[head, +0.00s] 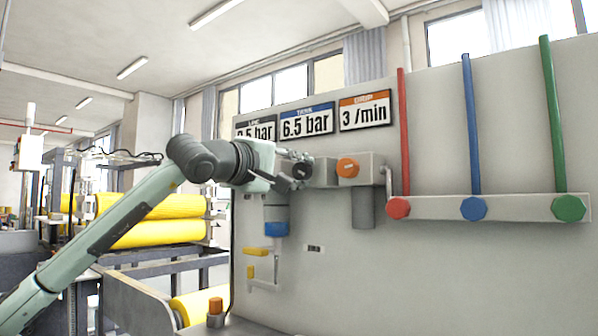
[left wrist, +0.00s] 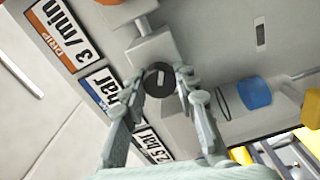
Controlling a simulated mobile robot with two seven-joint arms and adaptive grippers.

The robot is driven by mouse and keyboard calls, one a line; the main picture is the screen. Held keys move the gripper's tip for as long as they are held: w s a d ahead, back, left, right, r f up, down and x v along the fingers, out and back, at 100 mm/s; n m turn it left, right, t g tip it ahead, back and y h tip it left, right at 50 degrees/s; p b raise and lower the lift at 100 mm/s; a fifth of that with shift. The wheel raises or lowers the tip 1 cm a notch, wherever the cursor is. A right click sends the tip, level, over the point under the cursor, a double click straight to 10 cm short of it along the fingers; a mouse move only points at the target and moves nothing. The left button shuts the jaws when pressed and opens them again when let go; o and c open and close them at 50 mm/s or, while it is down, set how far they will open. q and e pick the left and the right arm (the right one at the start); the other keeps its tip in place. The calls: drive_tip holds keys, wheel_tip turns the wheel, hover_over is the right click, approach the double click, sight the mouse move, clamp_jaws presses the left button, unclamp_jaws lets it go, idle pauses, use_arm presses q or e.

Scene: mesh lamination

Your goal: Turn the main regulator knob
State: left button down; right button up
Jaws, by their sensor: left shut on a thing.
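The main regulator knob (left wrist: 159,78) is a round dark knob with a pale mark on its face. It shows between my left gripper's fingers in the left wrist view. In the head view the gripper and arm mostly hide it. My left gripper (head: 299,167) is at the wall panel, and its two fingers are shut on the knob from both sides. A grey block of the regulator body (head: 324,172) sits just to the right of the gripper. My right gripper is in neither view.
An orange knob (head: 348,168) is close on the right. Signs for 6.5 bar (head: 306,121) and 3 /min (head: 364,111) hang above. A blue-banded filter bowl (head: 276,228) and yellow lever (head: 255,252) are below. Red, blue and green pipes stand at right.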

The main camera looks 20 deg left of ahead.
use_arm(q)
drive_tip(key=c, duration=1.2)
unclamp_jaws()
drive_tip(key=shift+o, duration=0.2)
drive_tip(key=shift+s, duration=0.15)
drive_tip(key=v, duration=1.1)
drive_tip(key=shift+s, duration=0.4)
drive_tip(key=shift+a, duration=0.1)
